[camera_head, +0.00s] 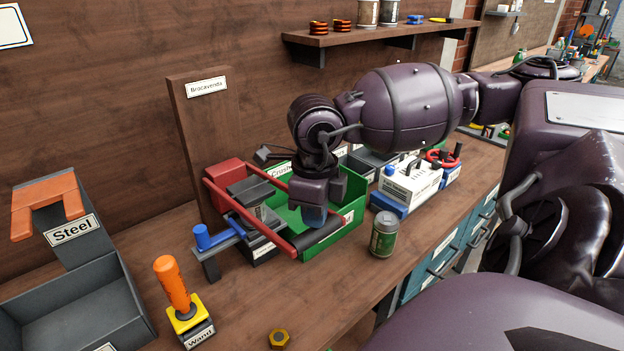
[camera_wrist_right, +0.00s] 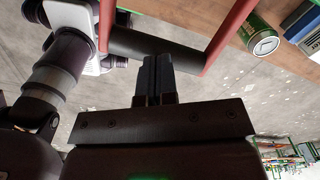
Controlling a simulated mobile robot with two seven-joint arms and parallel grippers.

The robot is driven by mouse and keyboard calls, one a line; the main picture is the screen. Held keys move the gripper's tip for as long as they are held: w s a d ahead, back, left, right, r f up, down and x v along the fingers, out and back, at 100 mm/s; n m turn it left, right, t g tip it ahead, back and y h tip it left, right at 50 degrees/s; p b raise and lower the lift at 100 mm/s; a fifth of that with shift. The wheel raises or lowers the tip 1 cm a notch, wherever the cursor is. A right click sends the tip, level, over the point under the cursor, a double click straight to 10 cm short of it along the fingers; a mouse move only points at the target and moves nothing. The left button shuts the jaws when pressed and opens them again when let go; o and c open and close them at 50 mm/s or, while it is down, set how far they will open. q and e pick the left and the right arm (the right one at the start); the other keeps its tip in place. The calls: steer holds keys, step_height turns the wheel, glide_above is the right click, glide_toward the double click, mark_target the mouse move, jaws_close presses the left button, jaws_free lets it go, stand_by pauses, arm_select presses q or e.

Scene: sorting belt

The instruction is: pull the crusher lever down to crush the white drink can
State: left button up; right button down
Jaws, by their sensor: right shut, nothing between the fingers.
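The can crusher has a red block (camera_head: 223,175) at its back, and its lever has two red side arms (camera_head: 262,228) joined by a black handle bar (camera_head: 325,231). The lever slopes down toward the front. A pale can (camera_head: 262,213), mostly hidden, stands under the dark press plate; I cannot tell its colour surely. My right gripper (camera_head: 313,216) points down at the handle bar, shut and empty. In the right wrist view its closed fingertips (camera_wrist_right: 158,58) overlap the bar (camera_wrist_right: 150,47); I cannot tell whether they touch. My left gripper is not in view.
A green bin (camera_head: 340,226) stands behind the lever. A green can (camera_head: 383,234) stands on the bench to its right. A blue handle (camera_head: 215,238), an orange-handled wand (camera_head: 172,285) and a grey steel bin (camera_head: 80,300) are left. A brass nut (camera_head: 279,338) lies in front.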

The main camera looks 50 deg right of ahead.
mark_target(316, 243)
arm_select(q)
steer(key=shift+g, duration=0.4)
steer(key=shift+s+f+b, duration=0.3)
steer(key=shift+f+b, duration=0.2)
steer(key=shift+f, duration=0.3)
steer(key=shift+s+f+b, duration=0.3)
steer(key=shift+f+b, duration=0.2)
steer(key=shift+f, duration=0.35)
steer(key=shift+s+f+b, duration=0.3)
steer(key=shift+f+b, duration=0.2)
steer(key=shift+f, duration=0.3)
arm_select(e)
steer(key=shift+s+f, duration=0.15)
steer(key=shift+f, duration=1.5)
steer(key=shift+s+f, duration=0.15)
steer(key=shift+f, duration=1.45)
steer(key=shift+w+r+p, duration=0.15)
steer(key=shift+r+p, duration=0.15)
steer(key=shift+r, duration=0.6)
steer(key=shift+w+r+p, duration=0.1)
steer(key=shift+r+p, duration=0.15)
steer(key=shift+r, duration=0.6)
arm_select(q)
steer(key=shift+w+r, duration=0.3)
steer(key=shift+r, duration=0.55)
arm_select(e)
steer(key=shift+f, duration=0.1)
